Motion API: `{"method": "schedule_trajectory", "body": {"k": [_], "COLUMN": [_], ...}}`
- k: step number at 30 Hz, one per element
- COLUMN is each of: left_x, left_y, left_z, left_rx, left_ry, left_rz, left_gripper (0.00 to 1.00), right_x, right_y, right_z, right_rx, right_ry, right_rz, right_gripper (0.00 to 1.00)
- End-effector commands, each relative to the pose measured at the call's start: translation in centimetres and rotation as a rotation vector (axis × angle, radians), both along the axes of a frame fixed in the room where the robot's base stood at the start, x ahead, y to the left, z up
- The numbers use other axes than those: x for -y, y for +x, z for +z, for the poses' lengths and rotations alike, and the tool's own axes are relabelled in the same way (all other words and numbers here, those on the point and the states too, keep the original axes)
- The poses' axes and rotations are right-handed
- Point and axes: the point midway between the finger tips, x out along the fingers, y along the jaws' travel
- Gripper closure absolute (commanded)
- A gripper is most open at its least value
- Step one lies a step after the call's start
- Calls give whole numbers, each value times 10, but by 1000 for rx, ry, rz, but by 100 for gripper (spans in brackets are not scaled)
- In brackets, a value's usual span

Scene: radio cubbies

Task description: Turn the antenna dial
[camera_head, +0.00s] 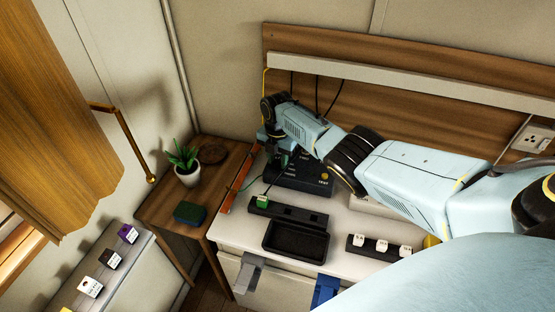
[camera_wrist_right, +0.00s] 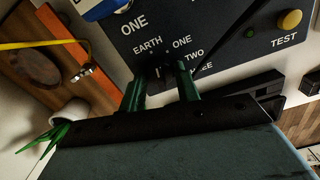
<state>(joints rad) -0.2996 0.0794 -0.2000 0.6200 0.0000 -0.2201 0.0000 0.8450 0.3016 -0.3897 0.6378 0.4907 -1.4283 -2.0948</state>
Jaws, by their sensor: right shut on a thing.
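A black radio unit (camera_head: 305,180) with white lettering stands at the back of the white worktop. The right wrist view shows its panel (camera_wrist_right: 215,35) close up, with the labels EARTH, ONE, TWO and one partly hidden. My right gripper (camera_wrist_right: 161,74) has its green fingers on either side of the small dark antenna dial (camera_wrist_right: 158,70) and is shut on it. The fingers hide part of the dial, so its pointer is hard to read. In the head view my right gripper (camera_head: 284,160) reaches the unit from above. My left gripper is not in view.
A black tray (camera_head: 296,242) and a strip with white blocks (camera_head: 380,247) lie in front of the unit. A potted plant (camera_head: 184,163) and a dark green box (camera_head: 190,213) stand on the wooden side table. A yellow TEST button (camera_wrist_right: 290,20) is on the panel.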

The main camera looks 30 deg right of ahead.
Motion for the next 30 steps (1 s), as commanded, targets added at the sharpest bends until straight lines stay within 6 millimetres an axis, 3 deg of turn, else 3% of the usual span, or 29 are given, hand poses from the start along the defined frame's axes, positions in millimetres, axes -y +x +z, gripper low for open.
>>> {"method": "schedule_trajectory", "body": {"k": [12,29,30], "left_x": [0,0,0], "left_y": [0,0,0], "left_z": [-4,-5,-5], "left_rx": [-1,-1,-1], "left_ry": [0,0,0], "left_rz": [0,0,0], "left_gripper": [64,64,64], "right_x": [-1,-1,-1], "right_y": [0,0,0], "right_z": [0,0,0], "right_rx": [0,0,0], "right_ry": [1,1,1], "right_rz": [194,223,223], "right_gripper": [91,91,64]}}
